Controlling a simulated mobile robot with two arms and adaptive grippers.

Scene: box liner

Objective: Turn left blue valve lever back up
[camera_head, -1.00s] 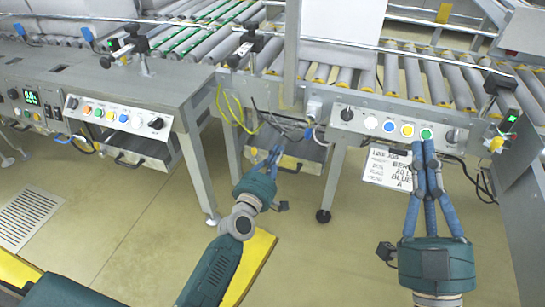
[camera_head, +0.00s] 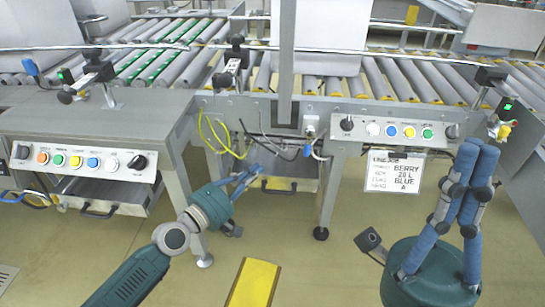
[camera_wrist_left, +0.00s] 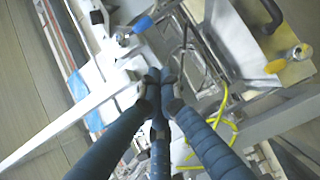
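A small blue lever (camera_head: 308,150) hangs beneath the conveyor edge near the middle of the head view. A blue lever (camera_wrist_left: 141,25) also shows at the top of the left wrist view, by a metal fitting; I cannot tell whether it is the same one. Another blue lever (camera_head: 31,67) is at the far left of the head view. My left gripper (camera_head: 252,176) has its fingertips together, below and left of the middle lever and apart from it. The fingertips (camera_wrist_left: 158,84) meet empty in the wrist view. My right gripper (camera_head: 480,148) is raised at the right, fingertips together, holding nothing visible.
Loose black and yellow cables (camera_head: 222,135) hang close to my left gripper. A drawer (camera_head: 285,186) is behind it. A yellow lever (camera_wrist_left: 275,66) shows in the wrist view.

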